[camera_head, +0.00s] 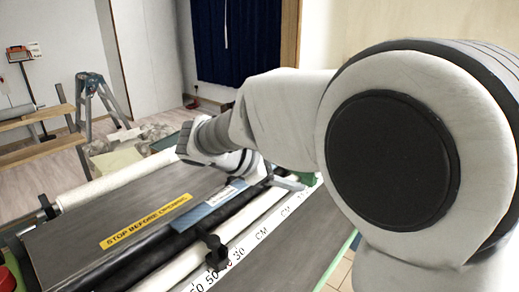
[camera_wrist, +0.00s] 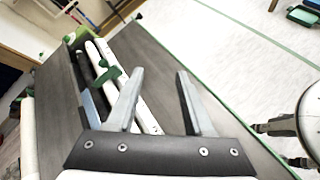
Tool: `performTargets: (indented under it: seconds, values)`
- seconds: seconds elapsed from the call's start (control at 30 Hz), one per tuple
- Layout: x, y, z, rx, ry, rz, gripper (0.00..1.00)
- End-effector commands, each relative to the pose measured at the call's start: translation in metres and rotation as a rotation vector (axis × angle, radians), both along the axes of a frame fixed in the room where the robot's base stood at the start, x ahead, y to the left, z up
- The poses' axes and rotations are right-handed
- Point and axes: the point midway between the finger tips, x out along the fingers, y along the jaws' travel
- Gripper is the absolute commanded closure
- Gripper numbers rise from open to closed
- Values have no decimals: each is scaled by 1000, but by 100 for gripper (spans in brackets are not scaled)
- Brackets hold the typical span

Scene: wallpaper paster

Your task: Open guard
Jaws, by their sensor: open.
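The guard (camera_head: 85,236) is a flat dark grey panel with a yellow label reading "STOP BEFORE OPENING" (camera_head: 145,222). It lies closed over the machine at the left in the head view. A blue strip (camera_head: 208,206) sits along its front edge. In the wrist view the guard (camera_wrist: 52,100) fills the left side. My gripper (camera_wrist: 160,72) is open and empty, its two grey fingers spread above the machine. The left finger overlaps the roller area beside a green bracket (camera_wrist: 106,76); contact cannot be told. In the head view my arm hides most of the gripper.
White rollers (camera_head: 120,180) run along the machine. A ruler strip marked CM (camera_head: 262,236) borders the dark table (camera_head: 300,250) in front. A black clamp (camera_head: 213,248) stands up by the front roller. A stepladder (camera_head: 90,100) and wooden bench (camera_head: 35,150) stand behind. A stool-like object (camera_wrist: 310,120) is at the right.

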Motion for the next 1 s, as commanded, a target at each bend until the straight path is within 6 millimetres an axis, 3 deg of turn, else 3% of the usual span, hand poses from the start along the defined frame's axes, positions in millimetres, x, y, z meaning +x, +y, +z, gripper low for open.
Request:
performTargets:
  seconds: [0.03,0.2,0.4,0.5,0.7,0.87,1.0]
  values:
    - [13,21,-21,-76,17,61,48]
    - [45,89,-55,-332,41,242,48]
    - [62,172,-96,-597,32,410,48]
    - [63,202,-109,-687,19,460,48]
    - [64,226,-118,-765,5,498,48]
    - [75,217,-118,-767,5,497,48]
    - [96,199,-119,-766,6,494,48]
